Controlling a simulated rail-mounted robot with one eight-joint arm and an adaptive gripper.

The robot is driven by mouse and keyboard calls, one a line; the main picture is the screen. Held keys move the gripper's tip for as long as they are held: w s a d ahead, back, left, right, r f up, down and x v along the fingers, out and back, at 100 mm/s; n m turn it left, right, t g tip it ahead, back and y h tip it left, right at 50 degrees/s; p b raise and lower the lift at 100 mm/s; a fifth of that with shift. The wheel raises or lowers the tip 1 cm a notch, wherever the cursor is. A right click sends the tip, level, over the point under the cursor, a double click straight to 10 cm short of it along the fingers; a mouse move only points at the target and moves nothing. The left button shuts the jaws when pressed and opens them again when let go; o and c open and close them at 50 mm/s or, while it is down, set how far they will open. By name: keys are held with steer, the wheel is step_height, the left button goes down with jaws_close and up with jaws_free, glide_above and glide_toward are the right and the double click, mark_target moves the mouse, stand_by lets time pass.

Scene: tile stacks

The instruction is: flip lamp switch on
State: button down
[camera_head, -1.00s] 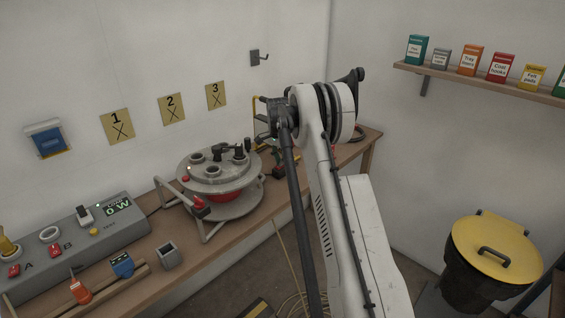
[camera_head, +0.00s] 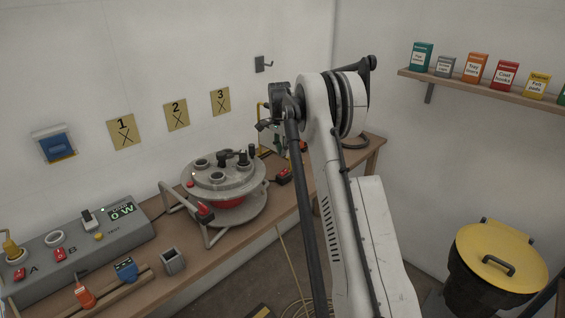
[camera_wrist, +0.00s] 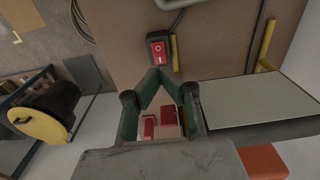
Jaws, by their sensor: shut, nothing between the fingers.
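A red rocker switch (camera_wrist: 158,48) in a black housing shows at the upper middle of the wrist view, with white O and I marks and a grey cable. I cannot tell which side is pressed. A small red and black box (camera_head: 283,176) on the bench in the head view appears to be the same switch. My gripper (camera_wrist: 163,73) is shut and empty, its green fingers meeting just below the switch in the wrist view; any contact is unclear. In the head view my gripper (camera_head: 277,145) is partly hidden and seems to be above the box. No lamp head is clearly visible.
A round grey device (camera_head: 222,180) stands on the bench left of the switch. A grey console (camera_head: 85,245) reading 0 W is farther left. A yellow post (camera_wrist: 174,52) stands close right of the switch. A yellow-lidded bin (camera_head: 500,255) stands at right.

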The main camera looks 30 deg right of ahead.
step_height(320, 180, up, 6)
glide_above(286, 170)
steer(key=a, duration=0.2)
steer(key=shift+a+f, duration=0.15)
steer(key=shift+a, duration=0.05)
steer(key=shift+s+a+h+b, duration=0.3)
steer(key=shift+a+h, duration=0.05)
steer(key=shift+h, duration=0.55)
steer(key=d+f, duration=0.1)
steer(key=f, duration=0.8)
steer(key=d+f, duration=0.1)
steer(key=f, duration=0.3)
steer(key=shift+w+d+f, duration=0.25)
steer(key=shift+d, duration=0.05)
